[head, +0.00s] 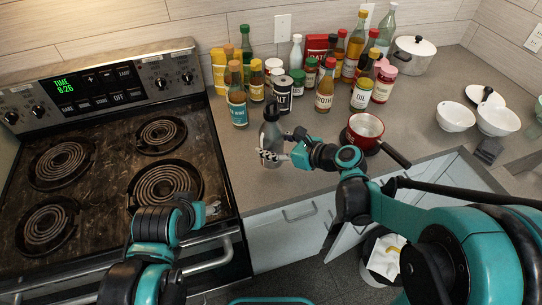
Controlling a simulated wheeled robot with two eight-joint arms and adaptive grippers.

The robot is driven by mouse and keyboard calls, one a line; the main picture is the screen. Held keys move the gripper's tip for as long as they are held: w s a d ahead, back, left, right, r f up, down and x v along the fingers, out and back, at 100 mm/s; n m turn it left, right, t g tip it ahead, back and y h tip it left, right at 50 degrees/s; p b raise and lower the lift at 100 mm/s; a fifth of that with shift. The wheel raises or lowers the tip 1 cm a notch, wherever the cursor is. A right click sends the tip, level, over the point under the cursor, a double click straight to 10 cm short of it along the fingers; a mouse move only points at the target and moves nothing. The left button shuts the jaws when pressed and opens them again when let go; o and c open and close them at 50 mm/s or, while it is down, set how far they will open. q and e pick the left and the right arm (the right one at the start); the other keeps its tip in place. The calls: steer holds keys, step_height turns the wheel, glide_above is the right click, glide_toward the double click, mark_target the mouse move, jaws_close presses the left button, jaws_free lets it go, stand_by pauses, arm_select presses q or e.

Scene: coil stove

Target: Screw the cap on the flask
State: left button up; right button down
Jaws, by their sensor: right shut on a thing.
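A grey metal flask (270,134) stands upright on the counter just right of the stove, with a dark piece at its top. I cannot tell whether this dark piece is a loose cap, a fitted cap or the neck. My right gripper (272,157) comes from the right and is shut on the lower body of the flask. Its fingers hide part of the flask's base. My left gripper (207,210) is low over the stove's front right edge, apart from the flask. Its fingers are too small and partly hidden to tell how they stand.
Several bottles and jars stand behind the flask, with a SALT tin (282,95) closest. A red pot (364,131) is to the right, its handle toward the front. The coil stove (95,190) is at left. White bowls (455,117) stand far right. A cabinet door below is open.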

steer(key=shift+w+a+f, duration=0.1)
steer(key=shift+a, duration=0.1)
arm_select(q)
steer(key=shift+f, duration=0.1)
steer(key=shift+f+b, duration=1)
steer(key=shift+b, duration=0.05)
arm_select(e)
steer(key=shift+f, duration=2)
arm_select(q)
steer(key=shift+f, duration=0.2)
arm_select(e)
steer(key=shift+f, duration=0.2)
steer(key=shift+c, duration=2.3)
jaws_free()
arm_select(q)
steer(key=shift+r, duration=0.1)
arm_select(e)
steer(key=shift+r, duration=0.1)
